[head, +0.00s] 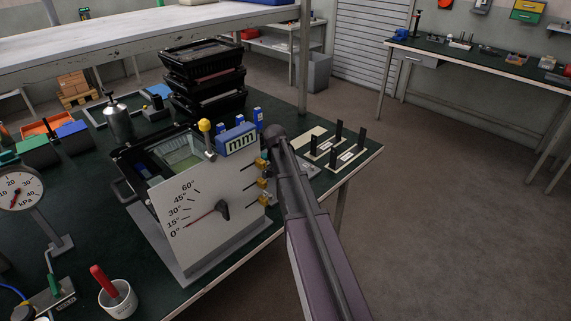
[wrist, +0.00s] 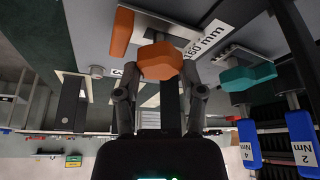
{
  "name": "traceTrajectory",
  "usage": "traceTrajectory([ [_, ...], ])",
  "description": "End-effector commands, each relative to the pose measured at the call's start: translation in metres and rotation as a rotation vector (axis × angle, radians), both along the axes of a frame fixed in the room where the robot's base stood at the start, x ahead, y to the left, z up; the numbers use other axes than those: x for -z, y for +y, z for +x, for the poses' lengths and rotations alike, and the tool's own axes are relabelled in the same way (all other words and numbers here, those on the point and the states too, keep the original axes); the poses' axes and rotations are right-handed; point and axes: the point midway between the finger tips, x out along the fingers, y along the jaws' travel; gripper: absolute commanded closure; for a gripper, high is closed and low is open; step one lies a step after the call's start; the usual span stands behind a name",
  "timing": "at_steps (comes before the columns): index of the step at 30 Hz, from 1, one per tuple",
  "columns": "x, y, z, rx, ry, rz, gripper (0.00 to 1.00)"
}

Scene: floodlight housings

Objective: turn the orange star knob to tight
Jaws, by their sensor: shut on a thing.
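The orange star knob (wrist: 160,61) is in the middle of the wrist view, on the side of a grey housing (wrist: 88,22). My gripper (wrist: 160,72) has one finger on each side of the knob and is shut on it. A second orange piece (wrist: 121,32) is close by at the upper left, apart from my fingers. A teal knob (wrist: 248,76) is to the right. In the head view, my arm comes in from the lower right beside the housing's panel (head: 214,190). My fingertips and their hold cannot be made out there.
Blue handles marked 4 Nm (wrist: 246,140) and 2 Nm (wrist: 303,138) stand near my gripper. Black posts on a pale rack (head: 333,160) stand behind my arm. The floor at right is clear.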

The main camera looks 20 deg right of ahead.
Motion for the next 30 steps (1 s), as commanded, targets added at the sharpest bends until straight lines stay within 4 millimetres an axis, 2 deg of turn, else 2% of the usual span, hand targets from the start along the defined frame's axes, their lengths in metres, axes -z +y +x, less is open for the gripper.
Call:
traceTrajectory([
  [15,0.0001,0.0039,0.004,0.023,-0.007,0.008,0.96],
  [16,0.0001,0.0039,0.004,0.023,-0.007,0.008,0.43],
  [19,0.0002,0.0037,0.0035,0.023,-0.006,0.008,0.14],
  [30,-0.0001,0.0017,0.0011,0.025,-0.002,0.004,0.14],
])
